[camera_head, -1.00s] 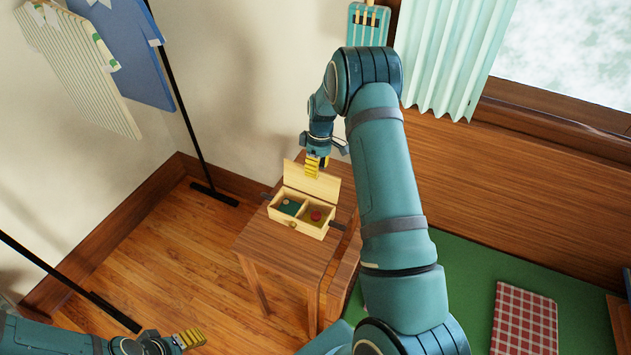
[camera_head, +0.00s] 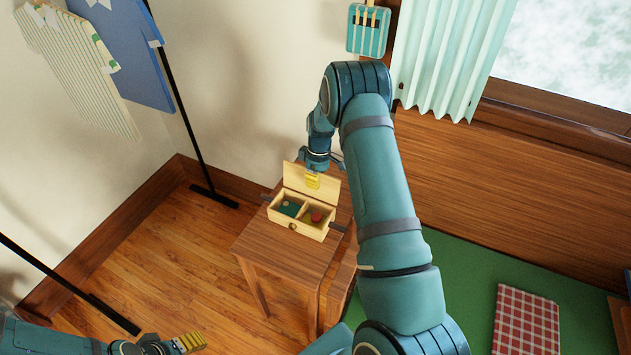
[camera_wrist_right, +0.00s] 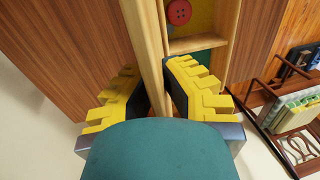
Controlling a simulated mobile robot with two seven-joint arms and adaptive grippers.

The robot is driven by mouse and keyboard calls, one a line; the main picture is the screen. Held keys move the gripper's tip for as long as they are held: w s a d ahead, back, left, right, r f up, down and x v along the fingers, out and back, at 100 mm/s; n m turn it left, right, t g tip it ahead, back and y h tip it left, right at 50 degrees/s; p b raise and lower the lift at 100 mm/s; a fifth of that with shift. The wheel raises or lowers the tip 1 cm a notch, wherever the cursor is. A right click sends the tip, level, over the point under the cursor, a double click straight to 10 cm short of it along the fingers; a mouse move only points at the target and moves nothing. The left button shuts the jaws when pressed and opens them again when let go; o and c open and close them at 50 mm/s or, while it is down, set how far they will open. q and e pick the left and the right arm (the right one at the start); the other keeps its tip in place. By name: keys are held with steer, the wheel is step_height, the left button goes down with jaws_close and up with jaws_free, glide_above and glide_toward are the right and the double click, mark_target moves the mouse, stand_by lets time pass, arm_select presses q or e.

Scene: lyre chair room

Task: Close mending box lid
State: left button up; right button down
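The mending box (camera_head: 289,223) is a pale wooden box on a small wooden table (camera_head: 262,245) in the head view. Its lid (camera_head: 295,177) stands raised at the back, so the box is open. Two compartments show, one green-lined and one yellow-lined with a red button (camera_wrist_right: 179,12). My right gripper (camera_head: 312,182) is at the lid's top edge. In the right wrist view its yellow fingers (camera_wrist_right: 154,85) are apart, with the lid's edge between them; firm contact is unclear. My left gripper (camera_head: 190,342) is low at the left, away from the box; its finger gap is unclear.
Black clothes-rack poles (camera_head: 180,90) and hanging shirts (camera_head: 90,70) stand at the left. A green mat (camera_head: 455,270) with a red checked cloth (camera_head: 526,320) lies at the right. My right arm crosses the middle of the view. Bare floor shows left of the table.

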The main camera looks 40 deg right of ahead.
steer(key=shift+s+a, duration=0.1)
steer(key=shift+s+a+t+h, duration=0.25)
steer(key=shift+a+h, duration=0.2)
steer(key=shift+h, duration=0.25)
arm_select(q)
steer(key=shift+f+b, duration=0.45)
steer(key=shift+b, duration=0.05)
arm_select(e)
steer(key=shift+s+a+f+t+h, duration=0.15)
steer(key=shift+a+t+h, duration=0.25)
steer(key=shift+h, duration=0.4)
steer(key=shift+s+a+t+h, duration=0.2)
steer(key=shift+a+t+h, duration=0.25)
steer(key=shift+h, duration=0.35)
steer(key=shift+s+a+f+t+h, duration=0.15)
steer(key=shift+a+t+h, duration=0.25)
steer(key=shift+h, duration=0.4)
arm_select(q)
steer(key=shift+w, duration=0.1)
arm_select(e)
steer(key=shift+s, duration=0.1)
